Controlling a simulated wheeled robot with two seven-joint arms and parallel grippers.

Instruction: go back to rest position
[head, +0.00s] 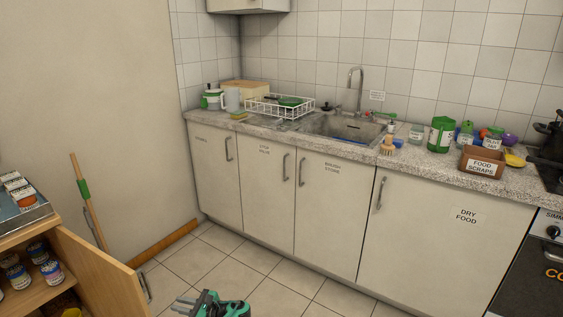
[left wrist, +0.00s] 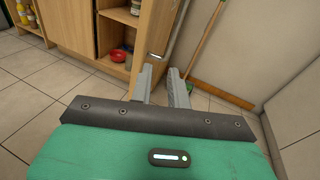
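My left gripper (head: 183,305) shows at the bottom edge of the head view, low over the tiled floor, with its green body to its right. In the left wrist view its two grey fingers (left wrist: 160,72) stand apart with nothing between them, so it is open and empty. They point toward a wooden cabinet (left wrist: 122,68) and the wall corner. My right gripper is in neither view. No paper bag shows.
A wooden cabinet with an open door (head: 98,272) stands at the left. A broom (head: 89,203) leans on the wall. The counter (head: 420,160) holds a sink (head: 345,127), a dish rack (head: 280,106) and a food scraps box (head: 481,162). The floor (head: 235,255) before the counter is clear.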

